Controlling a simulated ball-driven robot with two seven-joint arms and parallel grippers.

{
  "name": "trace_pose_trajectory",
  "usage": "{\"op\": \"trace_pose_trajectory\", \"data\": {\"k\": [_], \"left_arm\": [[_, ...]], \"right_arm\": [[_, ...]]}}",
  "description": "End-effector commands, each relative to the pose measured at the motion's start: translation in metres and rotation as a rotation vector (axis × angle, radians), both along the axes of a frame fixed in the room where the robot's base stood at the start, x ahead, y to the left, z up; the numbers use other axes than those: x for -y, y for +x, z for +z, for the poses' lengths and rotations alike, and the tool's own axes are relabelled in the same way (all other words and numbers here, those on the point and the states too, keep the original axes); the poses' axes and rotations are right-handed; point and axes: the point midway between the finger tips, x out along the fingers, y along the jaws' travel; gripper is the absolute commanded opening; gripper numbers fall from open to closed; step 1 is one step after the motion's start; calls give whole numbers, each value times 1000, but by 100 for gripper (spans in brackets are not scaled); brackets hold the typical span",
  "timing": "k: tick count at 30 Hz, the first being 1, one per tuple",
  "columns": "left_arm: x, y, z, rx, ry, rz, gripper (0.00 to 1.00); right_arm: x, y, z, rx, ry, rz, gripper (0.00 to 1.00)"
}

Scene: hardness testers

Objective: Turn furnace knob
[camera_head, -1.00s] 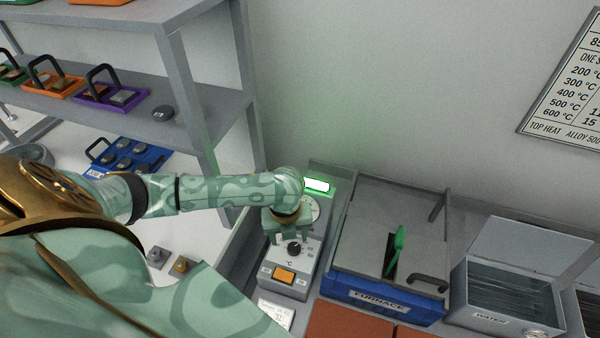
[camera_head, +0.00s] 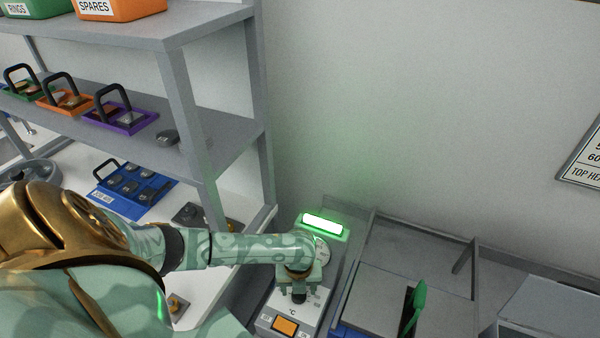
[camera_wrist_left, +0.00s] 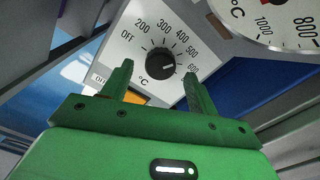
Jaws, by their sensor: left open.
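The furnace knob (camera_wrist_left: 160,63) is black and round, on a white dial plate marked OFF and 200 to 600 °C in the left wrist view. My left gripper (camera_wrist_left: 158,70) is open, its two green fingers below and to either side of the knob in that view. I cannot tell whether they touch it. In the head view my left gripper (camera_head: 299,289) is over the control box (camera_head: 306,308), largely hiding the knob.
An orange button (camera_head: 285,326) is just below the knob. A lit green lamp (camera_head: 323,225) and a round gauge (camera_wrist_left: 275,20) are beyond it. A grey shelf unit (camera_head: 190,100) with handled trays stands at the left. A blue tray (camera_head: 133,190) lies beneath.

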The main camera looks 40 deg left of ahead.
Motion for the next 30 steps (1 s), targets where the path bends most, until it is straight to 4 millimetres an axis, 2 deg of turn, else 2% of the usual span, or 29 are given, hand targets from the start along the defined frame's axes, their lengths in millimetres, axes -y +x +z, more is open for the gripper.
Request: {"op": "trace_pose_trajectory", "data": {"k": [1, 4, 14, 15, 18, 20, 30], "left_arm": [[1, 0, -10, -1, -2, 2, 59], [0, 0, -18, -1, -1, 1, 59], [0, 1, -21, 2, -1, 1, 59], [0, 1, -21, 2, -1, 1, 56], [0, 1, -21, 2, -1, 1, 29], [0, 1, -21, 2, -1, 1, 14], [0, 1, -20, 1, -1, 34, 15]], "right_arm": [[0, 0, -5, -1, 0, 0, 36], [1, -1, -8, -2, -1, 1, 36], [1, -1, -9, -2, -2, 1, 36], [1, -1, -9, -2, -2, 1, 36], [1, -1, -9, -2, -1, 1, 36], [1, -1, -9, -2, -1, 1, 36], [1, 0, -4, 0, -1, 1, 36]]}}
